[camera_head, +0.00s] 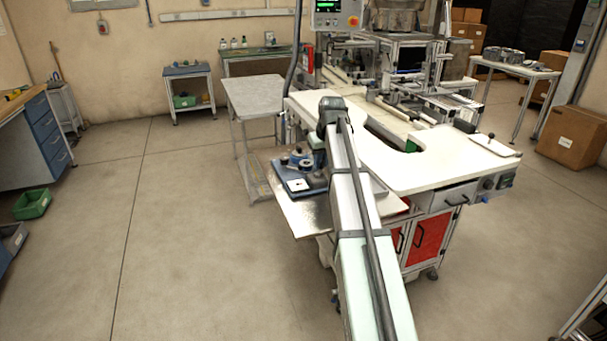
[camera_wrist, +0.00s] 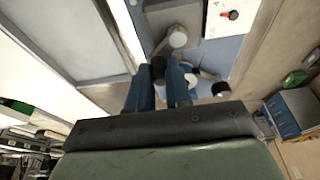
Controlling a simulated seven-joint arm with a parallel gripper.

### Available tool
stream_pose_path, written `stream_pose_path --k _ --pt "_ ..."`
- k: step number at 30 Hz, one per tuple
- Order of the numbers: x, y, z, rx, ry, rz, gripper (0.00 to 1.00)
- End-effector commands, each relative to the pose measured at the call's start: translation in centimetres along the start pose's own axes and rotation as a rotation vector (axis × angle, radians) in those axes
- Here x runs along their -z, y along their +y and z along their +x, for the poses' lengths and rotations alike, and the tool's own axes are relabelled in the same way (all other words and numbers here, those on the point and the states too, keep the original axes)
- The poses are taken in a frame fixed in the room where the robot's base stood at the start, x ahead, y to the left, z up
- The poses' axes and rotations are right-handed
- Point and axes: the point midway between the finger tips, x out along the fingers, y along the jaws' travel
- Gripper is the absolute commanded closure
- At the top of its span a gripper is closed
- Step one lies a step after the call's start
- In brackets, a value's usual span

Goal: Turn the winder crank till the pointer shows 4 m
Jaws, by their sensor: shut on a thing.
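A white scale plate (camera_wrist: 224,17) with a red and black pointer (camera_wrist: 232,15) is at the top of the wrist view. Its reading is too small to tell, and the plate is cut off by the frame. In the head view my arm hides the gripper and crank.
The white bench top (camera_head: 440,178) stands just right of my arm, above the shelf. A grey side table (camera_head: 254,96) stands behind.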

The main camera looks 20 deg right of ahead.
Motion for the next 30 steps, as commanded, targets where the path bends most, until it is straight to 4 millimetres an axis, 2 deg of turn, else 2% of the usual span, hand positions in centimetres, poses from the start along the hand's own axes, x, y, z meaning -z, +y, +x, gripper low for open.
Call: stream_pose_path --k 19,30 --pt "-1.4 0.2 -0.3 0.009 -0.004 -0.002 1.00" --pt "-1.5 0.2 -0.4 0.011 -0.004 -0.004 1.00"
